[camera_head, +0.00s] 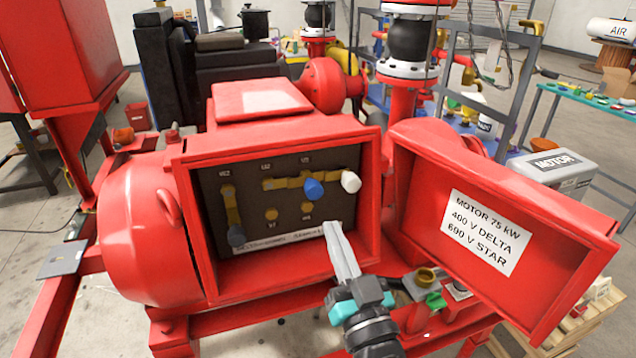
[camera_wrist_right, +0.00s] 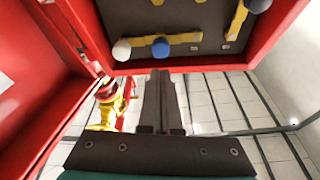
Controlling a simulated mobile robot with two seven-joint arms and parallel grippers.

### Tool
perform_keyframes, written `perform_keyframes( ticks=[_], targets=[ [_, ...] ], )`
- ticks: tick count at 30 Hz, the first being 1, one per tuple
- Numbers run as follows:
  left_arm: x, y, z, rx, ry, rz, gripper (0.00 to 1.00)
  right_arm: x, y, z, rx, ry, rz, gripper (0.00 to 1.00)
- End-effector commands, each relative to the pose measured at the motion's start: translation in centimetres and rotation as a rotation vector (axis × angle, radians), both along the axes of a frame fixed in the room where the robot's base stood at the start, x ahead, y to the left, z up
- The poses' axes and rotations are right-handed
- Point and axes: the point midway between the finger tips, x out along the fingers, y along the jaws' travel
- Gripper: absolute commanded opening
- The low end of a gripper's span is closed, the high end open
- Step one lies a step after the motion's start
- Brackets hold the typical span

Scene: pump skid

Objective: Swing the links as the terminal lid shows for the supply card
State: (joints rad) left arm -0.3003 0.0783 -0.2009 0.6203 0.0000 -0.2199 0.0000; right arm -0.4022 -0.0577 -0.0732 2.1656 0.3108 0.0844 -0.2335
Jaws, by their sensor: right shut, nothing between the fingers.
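The open red terminal box (camera_head: 275,300) has a dark terminal board (camera_head: 250,245) inside. A brass link at the left runs down to a dark grey knob (camera_head: 236,236). Brass links lie across the top row, with a blue knob (camera_head: 313,189) and a white knob (camera_head: 350,181) at their right. Two lower studs (camera_head: 271,214) are bare. The lid (camera_head: 570,240) hangs open at the right; its label (camera_head: 485,232) reads MOTOR 75 kW, 400 V DELTA, apparently 690 V STAR. My right gripper (camera_head: 333,230) is shut and empty below the blue and white knobs (camera_wrist_right: 160,47). I cannot identify the supply card.
A grey plate (camera_head: 64,259) lies on the red frame at the left. A grey case marked MOTOR (camera_head: 556,170) stands behind the lid. Small brass and green parts (camera_head: 430,285) sit below the lid. Box walls and lid border the space around my right gripper.

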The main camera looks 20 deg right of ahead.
Motion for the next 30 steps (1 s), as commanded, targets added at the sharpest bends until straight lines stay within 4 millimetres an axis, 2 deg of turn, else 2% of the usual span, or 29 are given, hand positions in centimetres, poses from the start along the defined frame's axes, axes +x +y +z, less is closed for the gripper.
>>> perform_keyframes(
  ticks=[1,3,6,20,25,30],
  targets=[
    [0.0,0.0,0.3,0.000,0.001,-0.001,0.50,-0.3,-0.3,1.7,0.005,-0.031,-0.008,0.00],
    [0.0,0.0,0.5,0.000,0.001,-0.001,0.50,-0.7,-0.6,3.1,0.010,-0.061,-0.016,0.00],
    [0.0,0.0,0.5,0.000,0.001,-0.001,0.50,-1.0,-0.8,4.2,0.015,-0.084,-0.021,0.00],
    [0.0,0.0,0.6,0.000,0.002,0.000,0.50,-0.7,-0.8,4.5,0.015,-0.089,-0.023,0.00],
    [0.0,0.0,0.8,0.001,0.001,0.000,0.50,0.8,-0.8,5.1,0.015,-0.092,-0.023,0.00],
    [0.0,0.1,1.1,0.001,0.001,0.000,0.50,3.1,-0.9,6.0,0.014,-0.091,-0.023,0.00]
  ],
)
